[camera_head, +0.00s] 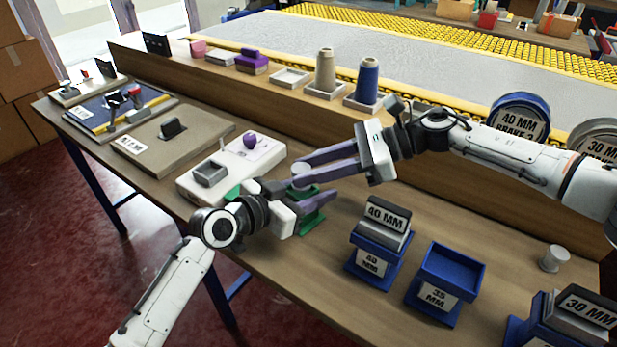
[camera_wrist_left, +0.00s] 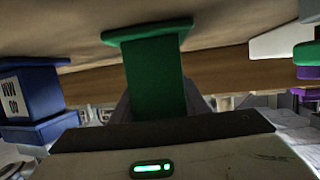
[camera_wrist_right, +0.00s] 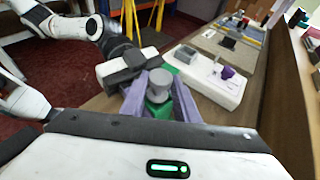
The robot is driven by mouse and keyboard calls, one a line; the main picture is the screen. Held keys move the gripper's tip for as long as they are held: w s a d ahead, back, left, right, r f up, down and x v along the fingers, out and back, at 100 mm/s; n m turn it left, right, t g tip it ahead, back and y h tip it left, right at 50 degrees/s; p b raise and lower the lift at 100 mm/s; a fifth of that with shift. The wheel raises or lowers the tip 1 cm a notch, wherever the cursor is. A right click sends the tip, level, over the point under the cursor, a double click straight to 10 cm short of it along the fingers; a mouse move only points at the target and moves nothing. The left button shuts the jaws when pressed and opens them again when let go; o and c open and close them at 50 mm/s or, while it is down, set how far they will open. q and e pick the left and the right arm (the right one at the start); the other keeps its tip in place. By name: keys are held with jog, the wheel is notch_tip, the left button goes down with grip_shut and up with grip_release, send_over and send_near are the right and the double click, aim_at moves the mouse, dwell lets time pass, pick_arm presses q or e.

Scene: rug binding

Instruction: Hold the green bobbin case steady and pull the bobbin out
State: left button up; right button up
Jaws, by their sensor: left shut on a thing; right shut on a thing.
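The green bobbin case (camera_head: 312,222) stands on the bench, low and partly hidden by my left gripper. In the left wrist view it is a green block (camera_wrist_left: 152,75) with a wider flange, held between the fingers. My left gripper (camera_head: 312,200) is shut on the case from the front. The grey bobbin (camera_wrist_right: 160,80) is a round-topped piece above the case; its top also shows in the head view (camera_head: 301,169). My right gripper (camera_head: 301,174) is shut on the bobbin from the right. How far the bobbin sits inside the case is hidden.
A white block (camera_head: 232,168) with a grey tray and a purple knob stands just behind-left. Blue label stands (camera_head: 445,275) are to the right, with a small grey cylinder (camera_head: 554,258) near them. A wooden ledge (camera_head: 280,106) runs behind.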

notch_tip(320, 180, up, 8)
jog(key=shift+r, duration=0.1)
pick_arm(q)
jog(key=o, duration=1.3)
